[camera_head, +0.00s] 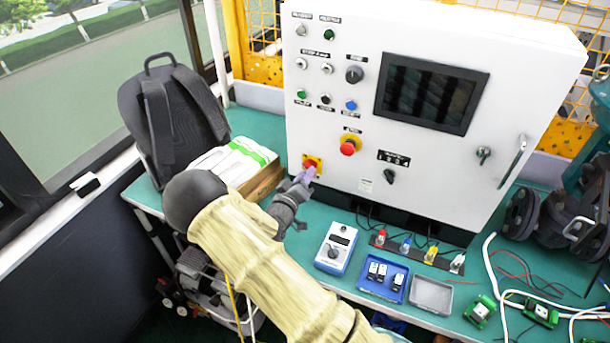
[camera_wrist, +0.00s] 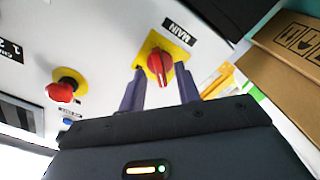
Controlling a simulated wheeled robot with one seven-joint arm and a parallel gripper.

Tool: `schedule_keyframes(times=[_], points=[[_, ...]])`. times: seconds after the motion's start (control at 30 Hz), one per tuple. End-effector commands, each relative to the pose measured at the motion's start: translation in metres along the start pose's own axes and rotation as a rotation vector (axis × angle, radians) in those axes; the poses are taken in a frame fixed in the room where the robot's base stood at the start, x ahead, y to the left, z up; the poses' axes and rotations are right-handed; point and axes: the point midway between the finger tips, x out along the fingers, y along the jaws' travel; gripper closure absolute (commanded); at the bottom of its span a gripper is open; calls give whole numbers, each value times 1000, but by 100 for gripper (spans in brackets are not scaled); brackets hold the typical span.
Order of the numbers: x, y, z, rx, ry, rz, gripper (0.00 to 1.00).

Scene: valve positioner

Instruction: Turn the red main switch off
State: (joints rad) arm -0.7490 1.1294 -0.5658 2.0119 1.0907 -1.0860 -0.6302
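The red main switch (camera_head: 311,163) is a rotary knob on a yellow square plate, low on the left of the white cabinet's front. In the wrist view the red knob (camera_wrist: 160,63) has a raised grip bar, with a black "MAIN" label (camera_wrist: 179,32) beside the plate. My gripper (camera_head: 304,178) is right at the switch in the head view and partly covers its plate. In the wrist view the two purple fingers of my gripper (camera_wrist: 160,72) are apart, one on each side of the knob, with gaps showing; contact cannot be told.
A red mushroom button (camera_head: 348,147) on yellow sits to the right of the switch; it also shows in the wrist view (camera_wrist: 62,91). A cardboard box (camera_head: 262,182) lies close on the left. A blue meter (camera_head: 337,248) and blue tray (camera_head: 383,277) stand on the green bench.

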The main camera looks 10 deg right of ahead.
Motion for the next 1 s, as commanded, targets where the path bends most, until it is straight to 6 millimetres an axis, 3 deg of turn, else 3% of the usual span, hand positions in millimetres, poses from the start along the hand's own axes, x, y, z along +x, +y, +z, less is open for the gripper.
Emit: schedule_keyframes(times=[0.7,0.83,1.0], points=[[-140,-2,0,-1,6,-7,67],[-157,-2,-1,0,6,-6,67],[-164,-1,-1,-1,4,-4,67]])
